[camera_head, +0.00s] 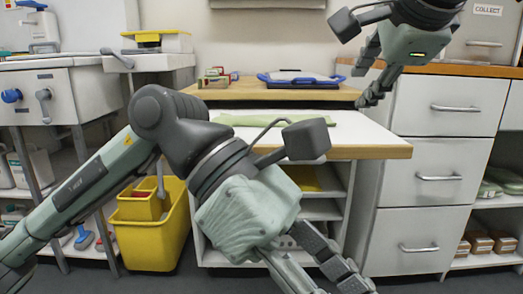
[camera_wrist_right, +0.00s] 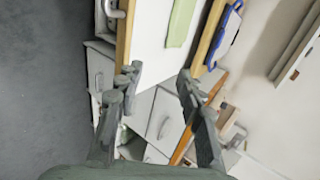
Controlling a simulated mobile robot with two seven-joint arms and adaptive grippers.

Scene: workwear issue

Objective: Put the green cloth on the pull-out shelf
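The green cloth (camera_head: 290,119) lies flat as a long strip on the white top of the pull-out shelf (camera_head: 365,138), which has a wooden front edge. The cloth also shows in the right wrist view (camera_wrist_right: 181,24), with nothing gripping it. My right gripper (camera_head: 368,84) hangs above the shelf's right end, apart from the cloth. In the right wrist view its fingers (camera_wrist_right: 158,78) are spread with nothing between them. My left gripper (camera_head: 318,278) is low in front of the shelf unit, its fingers apart and empty, the tips near the frame's bottom. My left arm hides part of the shelf's front.
A wooden counter (camera_head: 245,92) behind the shelf holds a blue-rimmed tray (camera_head: 300,80) and small boxes (camera_head: 214,78). A white drawer cabinet (camera_head: 435,180) stands at the right. A yellow bin (camera_head: 150,235) stands on the floor at the left. The shelf's right part is bare.

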